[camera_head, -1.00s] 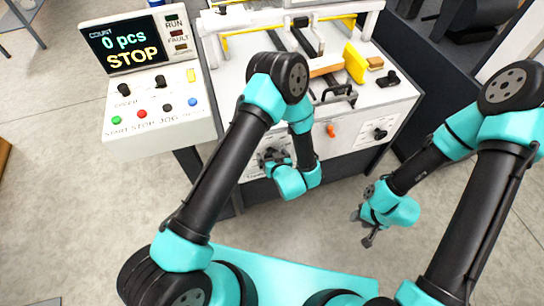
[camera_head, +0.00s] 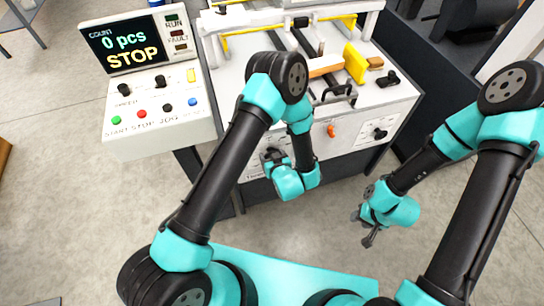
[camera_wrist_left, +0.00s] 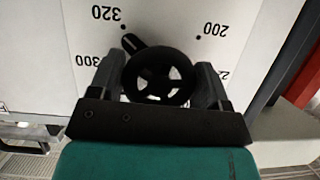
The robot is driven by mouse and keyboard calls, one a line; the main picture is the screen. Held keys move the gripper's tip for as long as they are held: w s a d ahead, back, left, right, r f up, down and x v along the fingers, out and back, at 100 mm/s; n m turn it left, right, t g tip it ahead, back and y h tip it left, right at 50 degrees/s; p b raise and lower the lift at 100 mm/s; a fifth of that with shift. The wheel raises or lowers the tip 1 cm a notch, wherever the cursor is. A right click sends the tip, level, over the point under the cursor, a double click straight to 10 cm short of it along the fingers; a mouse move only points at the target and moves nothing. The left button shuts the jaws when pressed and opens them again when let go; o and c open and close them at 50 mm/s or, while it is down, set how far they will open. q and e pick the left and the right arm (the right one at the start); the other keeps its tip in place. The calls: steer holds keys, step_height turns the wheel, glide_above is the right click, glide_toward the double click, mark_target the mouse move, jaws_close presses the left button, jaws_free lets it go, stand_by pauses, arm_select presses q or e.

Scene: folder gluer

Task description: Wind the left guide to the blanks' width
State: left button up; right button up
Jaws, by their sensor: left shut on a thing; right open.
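My left gripper (camera_wrist_left: 158,85) is shut on a black handwheel (camera_wrist_left: 160,70) at the front panel of the machine. The wheel has a pointer at its upper left, turned toward the 320 mark on the white dial plate (camera_wrist_left: 170,22). The dial also shows 200 and 300. In the head view my left gripper (camera_head: 272,158) is at the left of the machine's front, with the wheel mostly hidden. The guides on the machine top (camera_head: 238,75) are partly hidden by my left arm. My right gripper (camera_head: 366,228) is open and empty, low over the floor.
A control panel (camera_head: 160,110) with a display reading 0 pcs STOP stands left of the machine. An orange lever (camera_head: 331,130) and a black knob (camera_head: 379,134) are on the machine front. A yellow block (camera_head: 355,64) sits on top.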

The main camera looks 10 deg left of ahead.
arm_select(q)
steer(key=n+t+h, duration=0.1)
steer(key=n+h, duration=0.1)
steer(key=n, duration=0.1)
steer(key=n+t+h, duration=0.1)
steer(key=n, duration=0.1)
steer(key=shift+d+n+t, duration=0.1)
steer(key=shift+n+t, duration=0.2)
steer(key=shift+n, duration=0.1)
steer(key=n+t+h, duration=0.1)
steer(key=n, duration=0.2)
steer(key=shift+t, duration=0.3)
steer(key=shift+r+n+t+h, duration=0.1)
steer(key=shift+n+t+h, duration=0.4)
steer(key=shift+n, duration=1.2)
steer(key=o, duration=0.9)
steer(key=shift+d, duration=0.1)
